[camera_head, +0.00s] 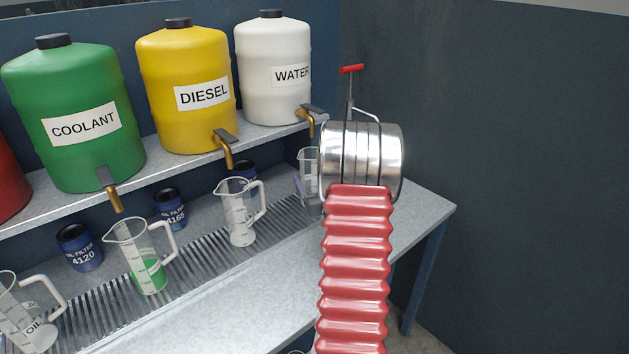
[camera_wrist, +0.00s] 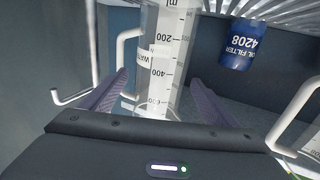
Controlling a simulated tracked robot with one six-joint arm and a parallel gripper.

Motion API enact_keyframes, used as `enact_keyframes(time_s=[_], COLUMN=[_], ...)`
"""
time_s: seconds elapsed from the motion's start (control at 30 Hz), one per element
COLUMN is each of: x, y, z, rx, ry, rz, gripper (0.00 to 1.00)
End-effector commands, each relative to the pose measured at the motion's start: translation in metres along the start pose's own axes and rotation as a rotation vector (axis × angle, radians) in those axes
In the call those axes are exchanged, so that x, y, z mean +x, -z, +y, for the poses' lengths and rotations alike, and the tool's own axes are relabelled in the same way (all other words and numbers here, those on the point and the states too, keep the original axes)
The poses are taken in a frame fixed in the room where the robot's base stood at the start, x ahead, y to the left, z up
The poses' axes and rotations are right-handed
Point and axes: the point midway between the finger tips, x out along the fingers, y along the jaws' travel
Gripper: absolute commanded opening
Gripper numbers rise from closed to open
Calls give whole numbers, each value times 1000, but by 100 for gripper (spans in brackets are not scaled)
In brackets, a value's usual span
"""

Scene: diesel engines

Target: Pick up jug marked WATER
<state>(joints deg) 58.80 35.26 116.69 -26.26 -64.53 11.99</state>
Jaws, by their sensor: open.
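The clear measuring jug marked WATER (camera_wrist: 172,45) appears inverted in the wrist view, with its handle (camera_wrist: 127,62) on the left. My open gripper (camera_wrist: 160,80) has one purple finger on each side of the jug. I cannot tell whether either finger touches it. In the head view, part of the jug (camera_head: 308,157) shows under the white WATER container's tap. My wrist covers most of its right side, and only a bit of a purple finger shows there. I cannot tell whether the jug holds liquid.
The white WATER container (camera_head: 270,75), its brass tap (camera_head: 311,120) and the shelf (camera_head: 210,154) are above the jug. An empty-looking jug (camera_head: 238,215) and a jug with green liquid (camera_head: 147,262) stand to the left. An oil filter (camera_wrist: 243,44) is close by. The bench front (camera_head: 270,285) is clear.

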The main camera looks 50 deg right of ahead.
Motion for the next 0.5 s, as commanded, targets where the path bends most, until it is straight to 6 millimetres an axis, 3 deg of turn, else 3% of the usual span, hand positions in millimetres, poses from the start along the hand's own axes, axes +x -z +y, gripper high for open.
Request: enact_keyframes(time_s=[0.23, 0.5], x=[32, 38], y=[-1, 0], z=[-1, 0], rx=[0, 1], ry=[1, 0], rz=[0, -1], gripper=[81, 81])
